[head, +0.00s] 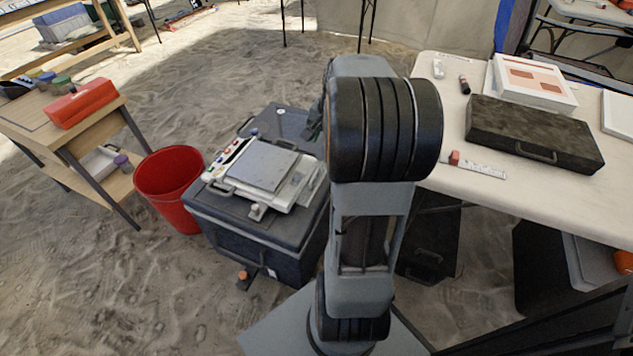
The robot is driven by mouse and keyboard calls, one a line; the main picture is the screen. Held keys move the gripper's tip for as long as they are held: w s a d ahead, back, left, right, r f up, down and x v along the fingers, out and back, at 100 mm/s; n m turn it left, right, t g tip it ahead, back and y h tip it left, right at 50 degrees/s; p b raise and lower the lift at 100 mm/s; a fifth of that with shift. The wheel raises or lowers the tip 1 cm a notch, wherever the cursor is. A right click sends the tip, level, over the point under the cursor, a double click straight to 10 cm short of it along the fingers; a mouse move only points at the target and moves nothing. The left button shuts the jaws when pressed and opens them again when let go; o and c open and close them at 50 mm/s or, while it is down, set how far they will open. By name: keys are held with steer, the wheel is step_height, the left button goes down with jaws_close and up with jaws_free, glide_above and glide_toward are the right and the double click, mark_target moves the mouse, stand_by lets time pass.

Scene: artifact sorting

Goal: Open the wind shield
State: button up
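A white device that looks like a weighing scale (280,202) sits on a dark case left of my arm. A flat grey panel (258,166) lies level on top of it. I cannot tell for sure which part is the wind shield; the grey panel may be its cover. Coloured buttons or marks show along its left edge, and a small light knob (258,211) is at its front. My arm stands large in the middle of the view. Part of my gripper (315,122) seems to show behind the arm, above and right of the device; its fingers are hidden.
The dark case (265,257) stands on sand. A red bucket (168,178) is left of it. A wooden table (32,130) with a red box (82,103) is further left. A white table (450,120) with a dark case (533,134) is on the right.

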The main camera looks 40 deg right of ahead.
mark_target(316, 174)
steer(key=f+b, duration=0.2)
steer(key=f, duration=0.2)
steer(key=w+f+b, duration=0.1)
steer(key=f, duration=0.4)
steer(key=w+f+b, duration=0.1)
steer(key=f+b, duration=0.1)
steer(key=f, duration=0.3)
steer(key=shift+w+a+f+b, duration=0.15)
steer(key=shift+a+b, duration=0.2)
steer(key=shift+c, duration=0.4)
jaws_close()
